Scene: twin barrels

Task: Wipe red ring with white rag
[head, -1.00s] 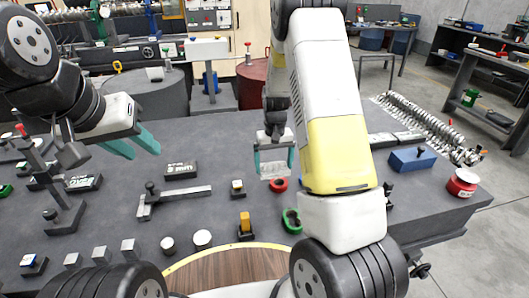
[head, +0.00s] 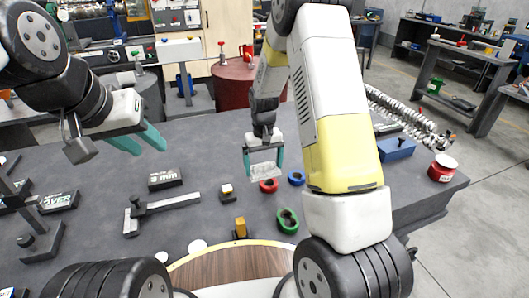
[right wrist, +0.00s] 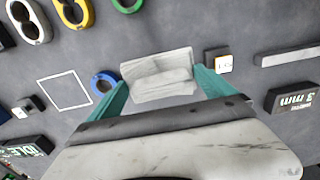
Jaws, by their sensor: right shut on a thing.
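The red ring (head: 268,185) lies flat on the dark table in the head view, just in front of the rag. In the right wrist view it does not show. The white rag (head: 264,170) hangs between the teal fingers of my right gripper (head: 263,162), which is shut on it. The rag also shows in the right wrist view (right wrist: 158,75), spanning the fingers. It is above or near the ring; whether it touches cannot be told. My left gripper (head: 139,141) is open and empty over the left part of the table.
A blue ring (head: 297,178) and a green ring (head: 287,220) lie close to the red ring. A black box (head: 165,179) and a blue block (head: 396,149) stand further off.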

